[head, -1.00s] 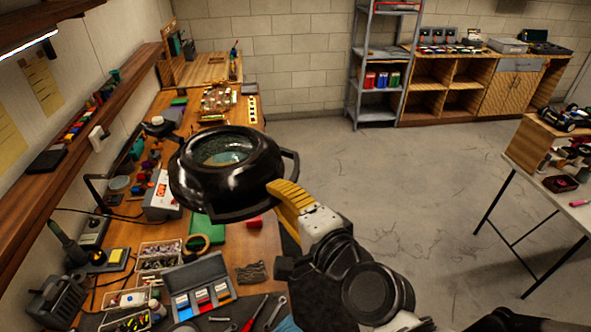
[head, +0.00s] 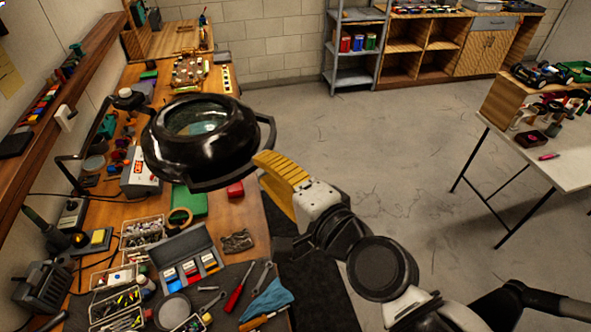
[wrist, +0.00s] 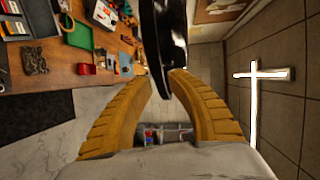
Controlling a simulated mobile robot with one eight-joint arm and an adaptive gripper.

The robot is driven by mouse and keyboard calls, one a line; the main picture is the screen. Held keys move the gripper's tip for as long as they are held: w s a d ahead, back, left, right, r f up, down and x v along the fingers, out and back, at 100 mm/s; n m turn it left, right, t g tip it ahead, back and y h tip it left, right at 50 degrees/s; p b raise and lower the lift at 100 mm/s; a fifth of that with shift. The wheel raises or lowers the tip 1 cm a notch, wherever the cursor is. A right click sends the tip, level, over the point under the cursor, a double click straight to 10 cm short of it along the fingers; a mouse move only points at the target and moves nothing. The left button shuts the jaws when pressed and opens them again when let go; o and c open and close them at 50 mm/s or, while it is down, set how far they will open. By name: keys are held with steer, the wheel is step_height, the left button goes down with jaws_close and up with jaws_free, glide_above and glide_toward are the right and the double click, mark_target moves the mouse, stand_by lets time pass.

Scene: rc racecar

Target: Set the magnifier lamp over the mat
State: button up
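The magnifier lamp's round black head (head: 203,155), with its glass lens facing up, hangs above the left workbench. My gripper (head: 266,165) meets the side handle of the lamp head from the right. In the wrist view my yellow fingers (wrist: 163,78) close on either side of the black lamp rim (wrist: 162,35); the exact contact is partly hidden. A dark grey mat (head: 225,308) lies on the near end of the bench, closer to me than the lamp head. The lamp head is not above it in the picture.
A soldering station (head: 141,178) and a green box (head: 190,200) are near the lamp. A white table (head: 545,165) stands right; the floor between is clear.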

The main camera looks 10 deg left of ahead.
steer(key=v, duration=0.8)
stand_by(0.4)
